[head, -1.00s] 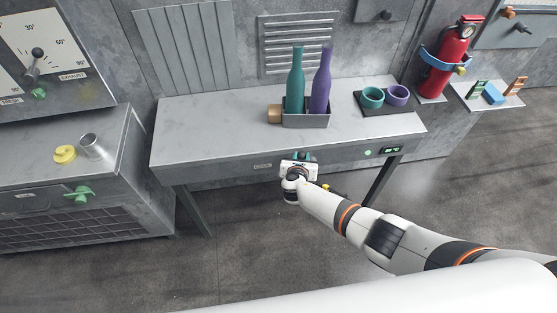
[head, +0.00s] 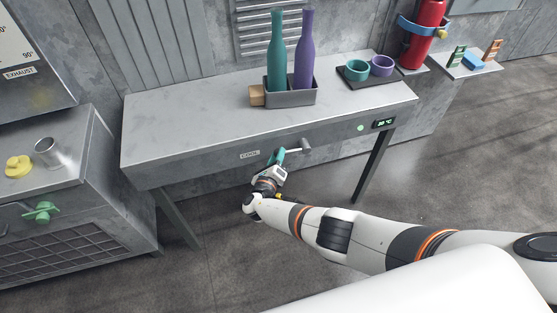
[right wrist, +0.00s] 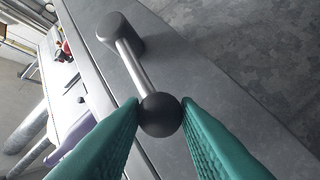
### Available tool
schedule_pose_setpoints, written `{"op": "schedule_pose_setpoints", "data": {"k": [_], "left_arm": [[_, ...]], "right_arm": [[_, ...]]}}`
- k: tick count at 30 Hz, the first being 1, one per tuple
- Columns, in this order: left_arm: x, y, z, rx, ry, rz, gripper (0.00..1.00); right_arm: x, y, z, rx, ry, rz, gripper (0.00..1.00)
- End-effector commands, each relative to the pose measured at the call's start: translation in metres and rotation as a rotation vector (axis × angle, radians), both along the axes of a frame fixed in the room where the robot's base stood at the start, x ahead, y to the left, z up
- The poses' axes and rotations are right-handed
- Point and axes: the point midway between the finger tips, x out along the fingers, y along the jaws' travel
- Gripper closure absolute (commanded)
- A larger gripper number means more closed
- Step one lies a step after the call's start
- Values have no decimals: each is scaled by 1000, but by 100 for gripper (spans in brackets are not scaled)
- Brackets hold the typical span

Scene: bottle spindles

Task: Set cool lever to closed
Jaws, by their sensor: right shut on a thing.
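The cool lever (head: 301,147) sits on the front edge of the grey table, right of the COOL label (head: 250,154). It has a grey hub, a metal rod and a dark ball knob. In the head view its rod points left from the hub, roughly along the table's front. The right wrist view shows the lever rod (right wrist: 134,66) and the ball knob (right wrist: 160,115) between the fingers. My right gripper (head: 279,156), with teal fingers, is shut on the knob; its fingers also show in the right wrist view (right wrist: 160,118). My left gripper is not in view.
The table (head: 190,105) carries a grey rack (head: 291,97) with a teal and a purple bottle, and a dark tray with two cups. A green light (head: 360,127) and a temperature display (head: 384,123) are on its front, right of the lever. Open floor lies in front.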

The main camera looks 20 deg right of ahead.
Motion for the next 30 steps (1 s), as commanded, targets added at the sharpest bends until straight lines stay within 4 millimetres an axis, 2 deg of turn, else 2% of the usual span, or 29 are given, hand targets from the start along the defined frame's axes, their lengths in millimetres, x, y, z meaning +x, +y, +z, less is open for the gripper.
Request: {"op": "schedule_pose_setpoints", "data": {"k": [1, 9, 26, 27, 30], "left_arm": [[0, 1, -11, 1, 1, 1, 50], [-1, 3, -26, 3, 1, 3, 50], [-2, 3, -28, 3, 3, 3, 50], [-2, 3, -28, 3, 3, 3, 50], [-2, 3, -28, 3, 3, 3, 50]], "right_arm": [[0, 1, -9, -25, 1, 1, 100], [0, 1, -16, -122, 1, 0, 100], [-1, 0, -17, -150, 4, 0, 100], [-1, 0, -17, -150, 4, 0, 65], [-1, 0, -17, -149, 3, -1, 50]]}}
